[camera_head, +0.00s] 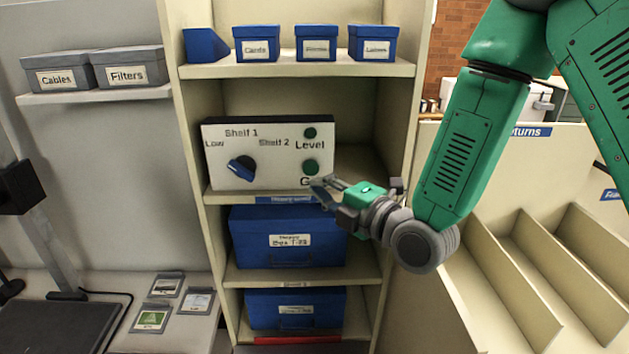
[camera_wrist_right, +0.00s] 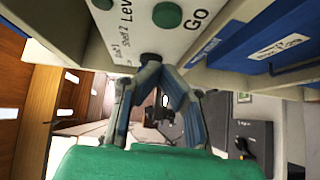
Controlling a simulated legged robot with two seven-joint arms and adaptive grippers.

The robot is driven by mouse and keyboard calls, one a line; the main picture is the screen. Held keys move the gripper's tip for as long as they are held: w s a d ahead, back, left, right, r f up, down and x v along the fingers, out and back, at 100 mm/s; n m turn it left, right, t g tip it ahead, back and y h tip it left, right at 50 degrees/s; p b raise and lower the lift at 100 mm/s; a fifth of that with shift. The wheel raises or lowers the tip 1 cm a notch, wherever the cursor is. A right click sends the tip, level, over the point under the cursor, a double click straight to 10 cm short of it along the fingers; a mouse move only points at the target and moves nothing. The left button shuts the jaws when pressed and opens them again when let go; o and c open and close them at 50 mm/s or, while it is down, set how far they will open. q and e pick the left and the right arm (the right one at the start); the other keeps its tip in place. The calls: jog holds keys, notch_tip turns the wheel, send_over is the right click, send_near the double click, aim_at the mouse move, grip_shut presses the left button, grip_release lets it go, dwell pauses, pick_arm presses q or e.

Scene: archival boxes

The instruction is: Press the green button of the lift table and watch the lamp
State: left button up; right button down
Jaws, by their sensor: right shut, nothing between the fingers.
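A white control panel (camera_head: 222,138) stands on the middle shelf. Its green Go button (camera_head: 310,167) is at the lower right and also shows at the top of the right wrist view (camera_wrist_right: 167,15). The round dark green Level lamp (camera_head: 310,133) sits above the button and looks unlit. A black and blue selector knob (camera_head: 241,168) is at the lower left of the panel. My right gripper (camera_head: 318,187) is shut and empty, just below the button, partly covering the Go label. In the wrist view its fingertips appear apart from the button. My left gripper is not in view.
Blue boxes (camera_head: 287,240) fill the lower shelves below the panel, and small blue boxes (camera_head: 316,43) stand on the top shelf. The cabinet's right side wall (camera_head: 401,110) is close to my right arm. Divided compartments (camera_head: 500,280) lie at the right.

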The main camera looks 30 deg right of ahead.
aim_at(307, 170)
jog(key=w, duration=0.2)
jog(key=w+d+p, duration=0.1)
jog(key=w, duration=0.1)
jog(key=shift+d, duration=0.2)
jog(key=shift+w+d+f, duration=0.1)
jog(key=shift+w+d, duration=0.15)
jog(key=shift+w, duration=0.25)
jog(key=shift+a, duration=0.1)
